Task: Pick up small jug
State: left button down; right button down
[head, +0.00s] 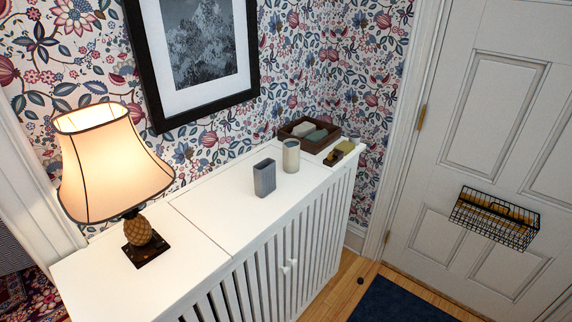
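Two small vessels stand upright on the white slatted cabinet (215,215). One is a grey-blue, box-shaped vessel (264,178) with an open top. The other is a cream, round vessel (291,156) just behind and to the right of it, with a small gap between them. No handle or spout shows clearly on either, so I cannot tell which is the small jug. Neither of my grippers is in view.
A lit lamp (112,165) stands at the cabinet's left end. A brown tray (296,133) holding several small items is at the far right end, with small things (341,151) beside it. The cabinet top between lamp and vessels is clear. A wire basket (495,213) hangs on the white door (490,110).

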aim_at(293, 154)
jog(key=l+u, duration=0.1)
jog(key=u, duration=0.3)
jog(key=l+u, duration=0.15)
jog(key=u, duration=0.2)
jog(key=i+l+u, duration=0.1)
jog(key=u, duration=0.3)
jog(key=l+u, duration=0.3)
jog(key=l, duration=0.2)
jog(key=k+l+u, duration=0.15)
jog(key=l+u, duration=0.2)
jog(key=l, duration=0.15)
jog(key=k+l, duration=0.1)
jog(key=l, duration=0.25)
jog(key=k+l+u, duration=0.1)
jog(key=l, duration=0.25)
jog(key=k+l, duration=0.1)
jog(key=l, duration=0.25)
